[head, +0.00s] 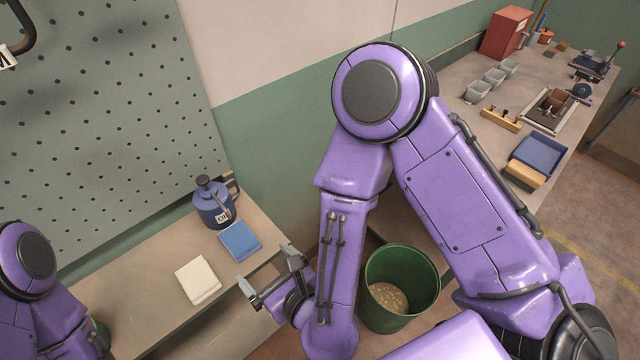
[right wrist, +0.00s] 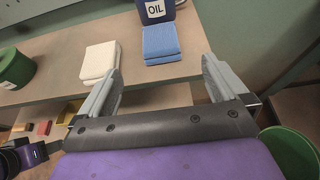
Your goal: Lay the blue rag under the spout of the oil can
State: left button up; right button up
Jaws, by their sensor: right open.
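The blue rag (head: 239,241) lies folded flat on the bench, just in front of the blue oil can (head: 213,205), which stands upright near the pegboard. In the right wrist view the rag (right wrist: 161,43) lies ahead, between my fingers, with the lower part of the can (right wrist: 156,11) behind it. Whether the rag is under the spout is hard to tell. A folded white rag (head: 198,281) lies to the left of the blue one. My right gripper (head: 267,280) is open and empty, off the bench's front edge, short of the blue rag. My left gripper is out of view.
A green bin (head: 401,287) with pale contents stands right of the bench. The pegboard (head: 110,120) rises behind the oil can. Another bench at the right holds a red box (head: 506,33), grey cups and a blue pad (head: 541,153).

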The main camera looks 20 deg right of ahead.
jog(key=s+d+f+n+g+h, duration=0.3)
jog(key=d+f+n+g+h, duration=0.1)
jog(key=d+f+n, duration=0.8)
jog(key=s+d+f+n+g+h, duration=0.1)
jog(key=s+d+f+n+g, duration=0.2)
jog(key=s+d+f+n, duration=0.1)
jog(key=s+d+f+n+g+h, duration=0.2)
jog(key=s+d+f+n, duration=0.2)
jog(key=s+d+n, duration=0.3)
jog(key=d+n, duration=0.2)
jog(key=d, duration=0.2)
jog(key=shift+s+d+f+n+g+h, duration=0.2)
jog(key=shift+n+g+h, duration=0.1)
jog(key=shift+g, duration=0.1)
